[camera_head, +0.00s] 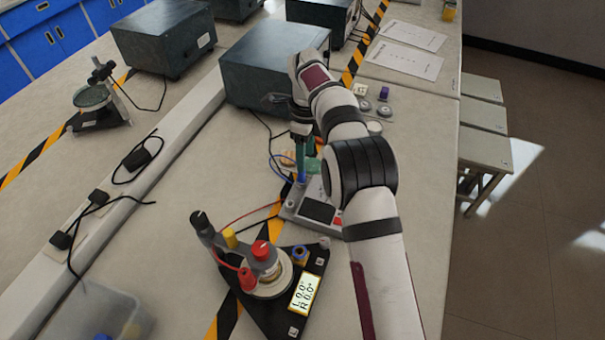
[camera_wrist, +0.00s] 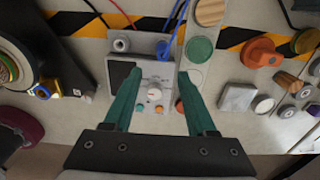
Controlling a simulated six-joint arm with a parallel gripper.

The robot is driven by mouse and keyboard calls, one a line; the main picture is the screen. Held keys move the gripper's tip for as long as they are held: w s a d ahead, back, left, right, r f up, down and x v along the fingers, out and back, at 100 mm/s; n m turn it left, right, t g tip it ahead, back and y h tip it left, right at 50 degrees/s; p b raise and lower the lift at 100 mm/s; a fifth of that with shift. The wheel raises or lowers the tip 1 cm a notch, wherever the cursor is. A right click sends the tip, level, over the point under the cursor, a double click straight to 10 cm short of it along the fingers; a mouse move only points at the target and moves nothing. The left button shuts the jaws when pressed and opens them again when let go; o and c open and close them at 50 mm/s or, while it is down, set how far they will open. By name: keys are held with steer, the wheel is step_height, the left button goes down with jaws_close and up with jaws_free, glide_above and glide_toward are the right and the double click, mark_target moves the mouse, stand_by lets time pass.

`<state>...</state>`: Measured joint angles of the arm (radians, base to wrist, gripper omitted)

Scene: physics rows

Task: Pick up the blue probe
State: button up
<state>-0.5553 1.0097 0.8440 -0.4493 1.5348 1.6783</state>
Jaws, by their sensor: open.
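The blue probe (camera_wrist: 162,48) shows in the wrist view at the upper edge of a grey meter box, with a blue wire running up from it. In the head view the blue probe (camera_head: 301,180) is small and partly hidden just below my fingertips. My gripper (camera_head: 305,150) is over the meter, pointing down. In the wrist view my gripper (camera_wrist: 158,74) has its two green fingers apart, with nothing between them but the meter below. The probe lies just beyond the fingertips in that view, and no contact is visible. The grey meter (camera_wrist: 122,75) has a dark screen and a knob.
A black triangular stand (camera_head: 277,310) with red and yellow terminals is near the meter. In the wrist view a green disc (camera_wrist: 200,50), an orange piece (camera_wrist: 260,53) and a white block (camera_wrist: 237,97) lie to the right. A dark box (camera_head: 270,65) stands behind.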

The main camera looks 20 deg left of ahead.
mark_target(301, 177)
steer(key=f, duration=0.4)
steer(key=a+f, duration=0.1)
steer(key=f, duration=0.2)
steer(key=shift+w+a, duration=0.1)
steer(key=shift+w, duration=0.05)
jaws_close()
